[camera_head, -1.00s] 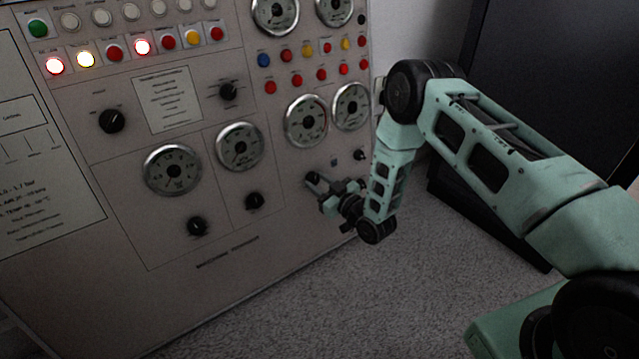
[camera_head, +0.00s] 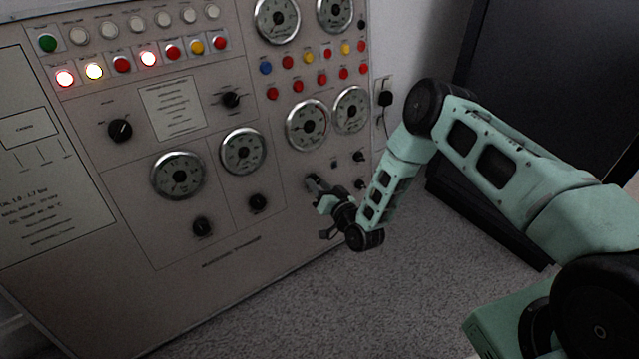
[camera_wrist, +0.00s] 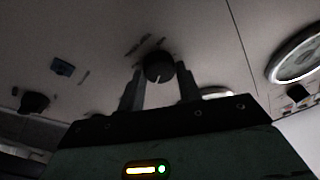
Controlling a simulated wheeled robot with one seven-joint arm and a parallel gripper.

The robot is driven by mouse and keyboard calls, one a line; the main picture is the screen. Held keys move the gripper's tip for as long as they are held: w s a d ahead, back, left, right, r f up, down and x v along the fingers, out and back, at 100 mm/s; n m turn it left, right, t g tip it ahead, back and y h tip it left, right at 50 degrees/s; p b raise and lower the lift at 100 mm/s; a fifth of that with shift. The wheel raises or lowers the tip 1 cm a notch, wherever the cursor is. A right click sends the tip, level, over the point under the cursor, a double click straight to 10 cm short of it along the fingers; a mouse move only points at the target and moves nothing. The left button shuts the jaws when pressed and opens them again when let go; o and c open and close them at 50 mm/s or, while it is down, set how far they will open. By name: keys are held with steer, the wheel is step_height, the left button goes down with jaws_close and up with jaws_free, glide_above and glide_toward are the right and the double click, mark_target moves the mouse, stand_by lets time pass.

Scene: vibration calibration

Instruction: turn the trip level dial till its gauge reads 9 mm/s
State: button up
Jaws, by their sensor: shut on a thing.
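In the wrist view a dark round dial (camera_wrist: 158,67) with a pale pointer mark sits between the two fingers of my gripper (camera_wrist: 160,82), which is shut on it. In the head view my gripper (camera_head: 314,190) is at the lower right of the panel, and it mostly hides the dial there. The labels are too small to read, so I cannot confirm that this is the trip level dial. A round gauge (camera_head: 307,126) is just above my gripper, with another gauge (camera_head: 351,110) to its right. I cannot read their values or tell which belongs to the dial.
The grey panel (camera_head: 225,290) carries other black knobs (camera_head: 257,202), lit buttons and more gauges (camera_head: 242,151). Small knobs (camera_head: 358,156) sit close to the right of my gripper. Carpet (camera_head: 400,300) lies below.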

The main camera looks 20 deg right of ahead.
steer(key=shift+m, duration=0.5)
steer(key=o, duration=1)
steer(key=p+v, duration=0.3)
steer(key=v, duration=0.5)
steer(key=p+v, duration=0.3)
steer(key=v, duration=0.6)
steer(key=shift+s+a+f, duration=0.1)
steer(key=shift+s+a, duration=0.05)
steer(key=shift+s, duration=0.2)
